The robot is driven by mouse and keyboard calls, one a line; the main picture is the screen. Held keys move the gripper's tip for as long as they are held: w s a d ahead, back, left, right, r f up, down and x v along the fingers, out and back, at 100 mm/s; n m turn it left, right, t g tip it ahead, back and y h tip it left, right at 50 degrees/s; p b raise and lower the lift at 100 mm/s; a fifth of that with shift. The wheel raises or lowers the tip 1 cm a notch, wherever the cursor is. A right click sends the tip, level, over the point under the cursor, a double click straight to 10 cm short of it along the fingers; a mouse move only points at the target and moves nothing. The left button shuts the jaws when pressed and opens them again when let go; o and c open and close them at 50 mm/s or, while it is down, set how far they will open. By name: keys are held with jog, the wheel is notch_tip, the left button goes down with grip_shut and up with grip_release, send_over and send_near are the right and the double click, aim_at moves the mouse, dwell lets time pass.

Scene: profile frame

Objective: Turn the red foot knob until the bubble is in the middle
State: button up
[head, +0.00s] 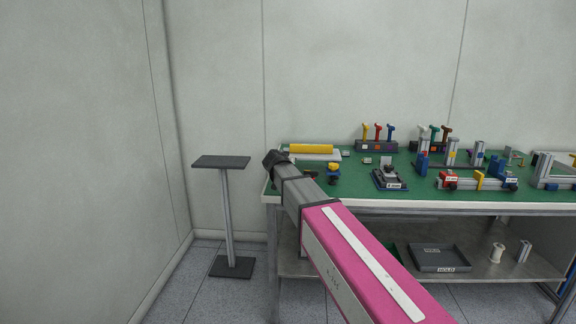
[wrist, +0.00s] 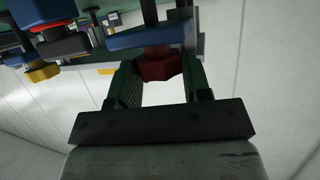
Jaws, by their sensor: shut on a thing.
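In the wrist view, the red foot knob (wrist: 160,66) sits between the two green fingers of my gripper (wrist: 160,76), which is shut on it. A dark rod and a blue part (wrist: 150,38) are beside the knob, on the side away from my palm. In the head view my gripper (head: 275,158) is at the left end of the green bench. There the red knob is hidden behind my wrist. I cannot make out the bubble in either view.
The green bench top (head: 350,196) holds a yellow bar (head: 311,148), a small blue and yellow object (head: 333,173), a dark fixture (head: 389,178) and a rack of coloured handles (head: 377,145). A dark-topped stand (head: 221,162) is left of the bench. Floor between is clear.

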jog(key=shift+f, duration=0.1)
jog(key=o, duration=0.6)
jog(key=shift+o, duration=0.2)
jog(key=v, duration=1.1)
